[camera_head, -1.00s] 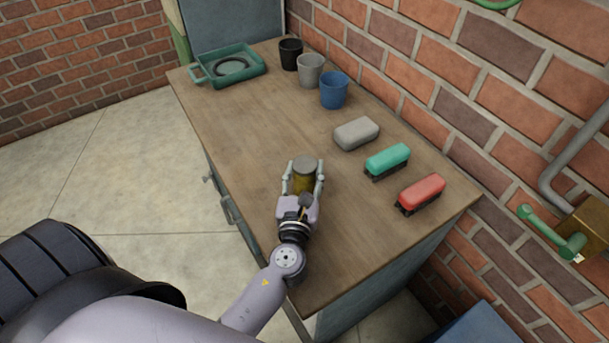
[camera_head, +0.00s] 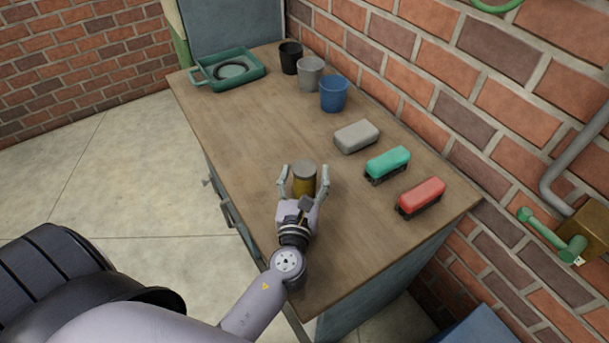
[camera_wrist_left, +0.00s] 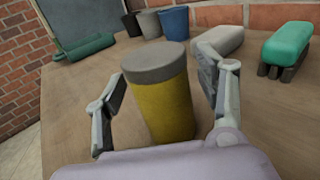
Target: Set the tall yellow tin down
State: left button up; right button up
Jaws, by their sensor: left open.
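The tall yellow tin (camera_head: 304,183) has a grey lid and stands upright on the wooden workbench (camera_head: 250,130), near its front edge. My left gripper (camera_head: 305,174) is open around the tin, with a finger on each side and a gap between each finger and the tin. In the left wrist view the tin (camera_wrist_left: 160,100) stands between the spread fingers, and its base is partly hidden by my gripper's body. My right gripper is not in view.
A grey block (camera_head: 357,137), a green brush (camera_head: 387,163) and a red brush (camera_head: 421,196) lie to the right. Black (camera_head: 290,57), grey (camera_head: 311,74) and blue (camera_head: 334,94) cups stand at the back by a teal tray (camera_head: 245,77). The bench left of the tin is clear.

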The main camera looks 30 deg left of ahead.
pick_arm(q)
jog(key=shift+s+d, duration=0.15)
jog(key=shift+s, duration=0.15)
jog(key=b+v, duration=0.3)
jog(key=v, duration=0.7)
jog(key=shift+s+d, duration=0.1)
jog(key=shift+s, duration=0.2)
jog(key=shift+s+d+r, duration=0.15)
jog(key=shift+s, duration=0.25)
